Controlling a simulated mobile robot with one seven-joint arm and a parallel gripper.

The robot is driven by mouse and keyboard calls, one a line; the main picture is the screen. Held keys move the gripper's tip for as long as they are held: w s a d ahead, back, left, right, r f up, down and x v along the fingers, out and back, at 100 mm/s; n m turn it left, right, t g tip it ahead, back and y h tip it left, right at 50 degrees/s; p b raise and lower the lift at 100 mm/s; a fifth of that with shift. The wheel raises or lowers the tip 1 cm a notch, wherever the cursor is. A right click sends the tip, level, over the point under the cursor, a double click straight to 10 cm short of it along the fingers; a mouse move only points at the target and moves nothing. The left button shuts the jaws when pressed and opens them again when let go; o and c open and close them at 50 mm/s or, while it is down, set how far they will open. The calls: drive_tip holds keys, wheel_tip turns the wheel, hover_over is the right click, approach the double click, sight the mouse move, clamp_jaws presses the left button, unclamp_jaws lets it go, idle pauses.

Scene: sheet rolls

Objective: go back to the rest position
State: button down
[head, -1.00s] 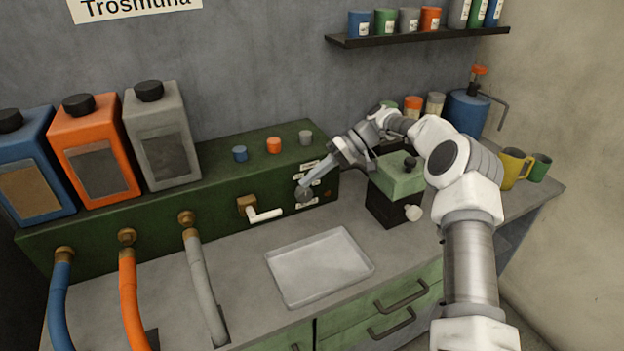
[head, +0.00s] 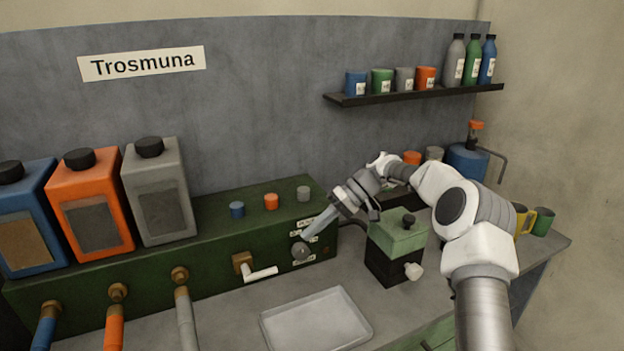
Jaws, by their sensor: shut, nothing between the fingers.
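My gripper (head: 308,236) is near the right end of the green panel box, pointing down and left. Its fingertips are just above a round grey knob (head: 301,251) on the panel face. I cannot tell whether they touch the knob. The fingers are shut with nothing visible between them. My arm reaches in from the lower right, bent over the counter.
A green-topped black box (head: 398,240) stands close right of my gripper. A white lever (head: 262,273) sticks out left of the knob. A tray (head: 316,322) lies in front. Bottles stand on the green box (head: 222,266). A shelf (head: 410,95) hangs above.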

drive_tip(key=s+d+r+m+t+h, duration=0.1)
drive_tip(key=s+d+r+t+h, duration=0.2)
drive_tip(key=s+r, duration=0.5)
drive_tip(key=s+d+r+m+t+h, duration=0.2)
drive_tip(key=s+r+h, duration=0.35)
drive_tip(key=s, duration=0.45)
drive_tip(key=s+d+m+t, duration=0.1)
drive_tip(key=s+d, duration=0.3)
drive_tip(key=s, duration=0.5)
drive_tip(key=s+d+m+t+h, duration=0.1)
drive_tip(key=s+d+m+t, duration=0.1)
drive_tip(key=s, duration=0.7)
drive_tip(key=shift+d+r+m+t, duration=0.25)
drive_tip(key=shift+d+t, duration=0.35)
drive_tip(key=shift+d, duration=0.65)
drive_tip(key=shift+h, duration=0.25)
